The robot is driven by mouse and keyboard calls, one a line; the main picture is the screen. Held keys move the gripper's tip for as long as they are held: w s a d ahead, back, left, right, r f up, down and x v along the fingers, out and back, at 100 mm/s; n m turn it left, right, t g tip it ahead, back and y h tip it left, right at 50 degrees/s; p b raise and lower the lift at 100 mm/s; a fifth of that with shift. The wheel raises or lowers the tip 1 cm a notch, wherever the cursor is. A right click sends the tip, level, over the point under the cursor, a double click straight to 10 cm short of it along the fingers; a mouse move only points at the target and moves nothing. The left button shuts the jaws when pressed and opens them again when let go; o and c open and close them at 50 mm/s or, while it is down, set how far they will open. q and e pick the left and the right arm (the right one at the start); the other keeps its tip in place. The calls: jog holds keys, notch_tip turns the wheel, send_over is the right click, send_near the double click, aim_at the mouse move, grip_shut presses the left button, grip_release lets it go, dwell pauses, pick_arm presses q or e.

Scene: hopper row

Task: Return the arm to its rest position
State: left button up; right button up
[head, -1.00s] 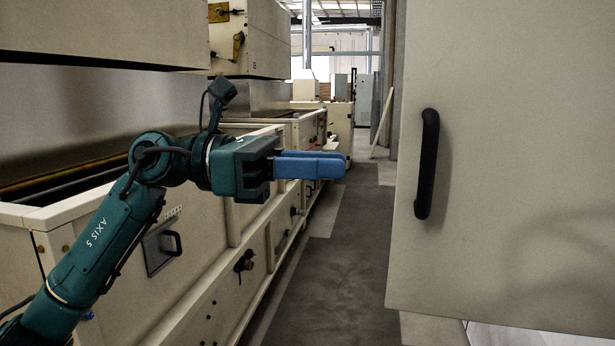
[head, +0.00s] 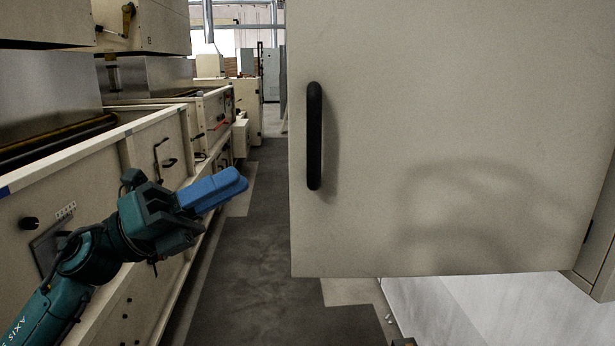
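My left gripper (head: 224,189) shows in the lower left of the head view, with teal arm links and blue fingers. The two blue fingers lie close together, and nothing shows between them. They point right and slightly up, over the aisle floor and left of the cabinet door. The gripper is apart from the door and its handle. My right gripper is not in the view.
A large cream cabinet door (head: 430,130) with a black vertical handle (head: 314,136) fills the right side. A row of cream hopper machines (head: 150,150) runs along the left, close to my arm. The grey aisle floor (head: 262,225) between them is clear.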

pick_arm(q)
jog(key=w+a+f+n+t+y+p, duration=0.1)
jog(key=a+f+n+t+y, duration=0.1)
jog(key=f+n+t+y, duration=0.85)
jog(key=w+a+f+n+t+y+p, duration=0.1)
jog(key=a+f+n+t+y, duration=0.2)
jog(key=f+n, duration=1.3)
jog(key=s+d+f+n+g+y+p, duration=0.1)
jog(key=s+f+n+g+y, duration=0.4)
jog(key=s+f+n, duration=0.8)
jog(key=s+d+f+g, duration=0.1)
jog(key=s+f+g, duration=0.2)
jog(key=f, duration=0.3)
jog(key=shift+s+f, duration=0.2)
jog(key=shift+s, duration=0.6)
jog(key=shift+d+n+g+y, duration=0.15)
jog(key=shift+n+g+y, duration=0.1)
